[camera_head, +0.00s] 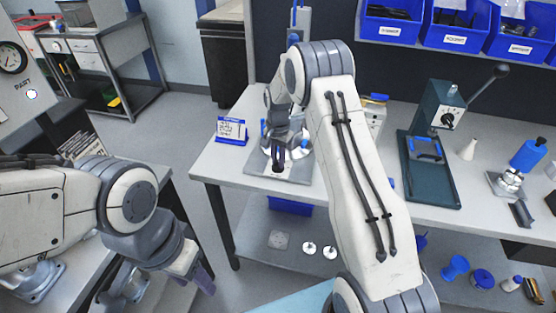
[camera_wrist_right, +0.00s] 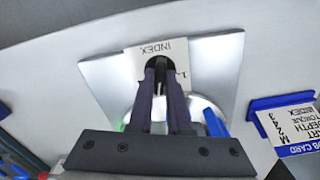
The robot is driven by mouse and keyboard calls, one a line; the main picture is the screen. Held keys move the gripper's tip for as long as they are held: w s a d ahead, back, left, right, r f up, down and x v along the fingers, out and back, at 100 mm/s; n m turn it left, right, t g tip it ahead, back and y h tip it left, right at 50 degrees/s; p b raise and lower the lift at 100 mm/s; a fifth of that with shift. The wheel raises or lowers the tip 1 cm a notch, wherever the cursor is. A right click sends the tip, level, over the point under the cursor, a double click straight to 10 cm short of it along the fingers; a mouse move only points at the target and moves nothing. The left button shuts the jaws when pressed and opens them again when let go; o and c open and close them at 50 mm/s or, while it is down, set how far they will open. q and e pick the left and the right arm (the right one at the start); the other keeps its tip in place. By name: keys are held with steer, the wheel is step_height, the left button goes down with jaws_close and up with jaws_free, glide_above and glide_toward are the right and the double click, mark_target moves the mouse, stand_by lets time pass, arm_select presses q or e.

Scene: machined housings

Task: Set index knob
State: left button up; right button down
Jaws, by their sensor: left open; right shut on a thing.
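The index knob (camera_wrist_right: 157,64) is a small dark knob on a white plate marked INDEX (camera_wrist_right: 178,50), which lies on a metal base plate (camera_wrist_right: 219,70). My right gripper (camera_wrist_right: 160,72) is shut on the knob, its two dark fingers on either side of it. Much of the knob is hidden by the fingers. In the head view my right gripper (camera_head: 277,158) points down over the metal plate (camera_head: 262,168) on the bench. A round shiny part beside it is partly covered. My left gripper (camera_head: 192,272) is open and empty, low at the left, away from the bench.
A blue-framed job card (camera_head: 231,130) stands left of the metal plate; it also shows in the wrist view (camera_wrist_right: 293,130). A green press (camera_head: 432,165) stands further right on the bench (camera_head: 220,165). Blue bins (camera_head: 392,22) line the back. Loose parts lie on the lower shelf.

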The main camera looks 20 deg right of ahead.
steer(key=shift+w+r+m, duration=0.1)
steer(key=shift+m, duration=0.6)
steer(key=c, duration=0.9)
jaws_free()
steer(key=shift+o, duration=0.2)
step_height(320, 180, up, 10)
steer(key=b, duration=0.1)
steer(key=shift+r+b, duration=0.25)
steer(key=shift+b, duration=0.1)
